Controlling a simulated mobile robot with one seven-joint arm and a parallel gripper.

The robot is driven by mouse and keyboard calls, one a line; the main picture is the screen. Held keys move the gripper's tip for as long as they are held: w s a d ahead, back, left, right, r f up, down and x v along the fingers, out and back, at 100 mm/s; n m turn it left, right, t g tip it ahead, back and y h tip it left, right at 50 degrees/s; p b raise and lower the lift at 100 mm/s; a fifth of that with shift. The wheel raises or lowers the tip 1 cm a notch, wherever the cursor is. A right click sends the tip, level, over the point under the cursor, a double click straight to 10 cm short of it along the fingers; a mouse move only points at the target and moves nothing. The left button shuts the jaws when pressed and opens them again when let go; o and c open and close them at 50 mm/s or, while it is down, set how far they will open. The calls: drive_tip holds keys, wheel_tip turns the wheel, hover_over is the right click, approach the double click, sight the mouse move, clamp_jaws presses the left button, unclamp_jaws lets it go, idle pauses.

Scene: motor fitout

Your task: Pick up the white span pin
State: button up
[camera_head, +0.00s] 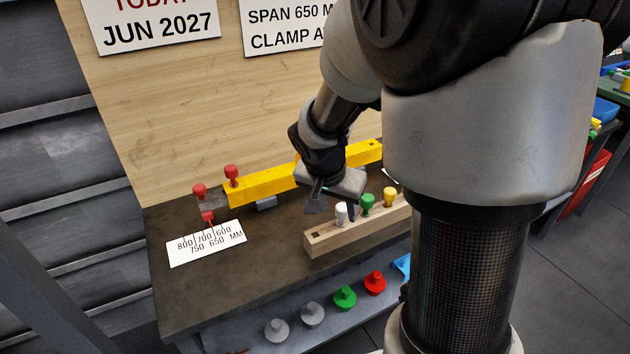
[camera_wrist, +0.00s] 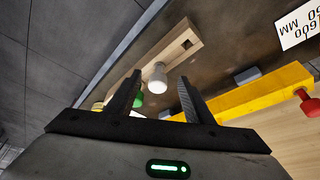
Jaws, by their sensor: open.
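The white span pin (camera_head: 341,213) stands upright in the light wooden block (camera_head: 325,239) on the dark bench. In the wrist view the white pin (camera_wrist: 157,78) shows between and beyond the two fingers. My gripper (camera_head: 333,209) is over the bench by the pin. My gripper (camera_wrist: 157,95) is open and empty, with a finger on each side of the white pin's outline. I cannot tell how far the fingertips are from it.
A green pin (camera_head: 367,203) and a yellow pin (camera_head: 389,197) stand in the same block, to the right. A yellow beam (camera_head: 265,183) lies behind. Red pins (camera_head: 231,174) stand at its left end. A scale card (camera_head: 206,243) lies front left. Several knobs (camera_head: 345,297) sit below.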

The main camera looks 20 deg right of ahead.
sight(341, 209)
drive_tip(key=x, duration=0.3)
drive_tip(key=d+x, duration=0.1)
drive_tip(key=x, duration=0.1)
drive_tip(key=shift+w+r, duration=0.1)
drive_tip(key=shift+w, duration=0.25)
drive_tip(key=c, duration=1.1)
drive_tip(key=shift+r+p, duration=0.75)
drive_tip(key=shift+r, duration=4.3)
drive_tip(key=shift+c, duration=0.2)
